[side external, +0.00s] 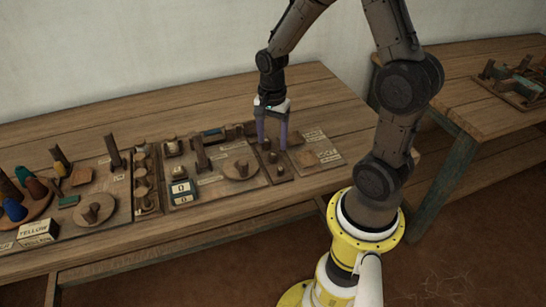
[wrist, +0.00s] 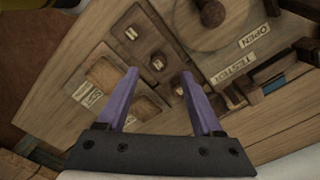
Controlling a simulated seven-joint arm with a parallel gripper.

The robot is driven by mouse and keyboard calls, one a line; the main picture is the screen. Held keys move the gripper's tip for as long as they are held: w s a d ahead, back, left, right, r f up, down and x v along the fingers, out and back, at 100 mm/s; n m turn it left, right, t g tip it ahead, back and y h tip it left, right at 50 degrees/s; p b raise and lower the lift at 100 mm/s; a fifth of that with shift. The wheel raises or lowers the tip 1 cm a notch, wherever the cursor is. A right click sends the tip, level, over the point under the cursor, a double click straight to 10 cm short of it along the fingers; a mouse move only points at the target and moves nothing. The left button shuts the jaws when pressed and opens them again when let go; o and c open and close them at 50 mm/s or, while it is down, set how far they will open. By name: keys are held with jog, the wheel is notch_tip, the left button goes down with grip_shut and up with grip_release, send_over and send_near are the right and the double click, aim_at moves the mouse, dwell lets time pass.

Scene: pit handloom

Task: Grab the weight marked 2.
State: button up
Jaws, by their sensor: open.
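Several small square weights stand in a row on a dark wooden strip in the wrist view. One weight (wrist: 157,63) lies between and just ahead of my fingertips. A second weight (wrist: 131,33) is farther up the strip, and a third (wrist: 178,87) is beside my right finger. Their tops carry pale marks too small to read, so I cannot tell which is marked 2. My gripper (wrist: 160,74) has two purple fingers, apart, with nothing held. In the side view my gripper (side external: 272,146) points down over the strip, close to the weights (side external: 273,158).
A board with a round wooden disc (side external: 242,168) and an upright peg (side external: 201,154) is left of the strip. A box with two 0 panels (side external: 181,191) is near the front. The table's right end (side external: 350,120) is clear.

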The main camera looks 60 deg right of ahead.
aim_at(273, 154)
jog(key=shift+s+f, duration=0.1)
jog(key=shift+f, duration=2.2)
grip_shut()
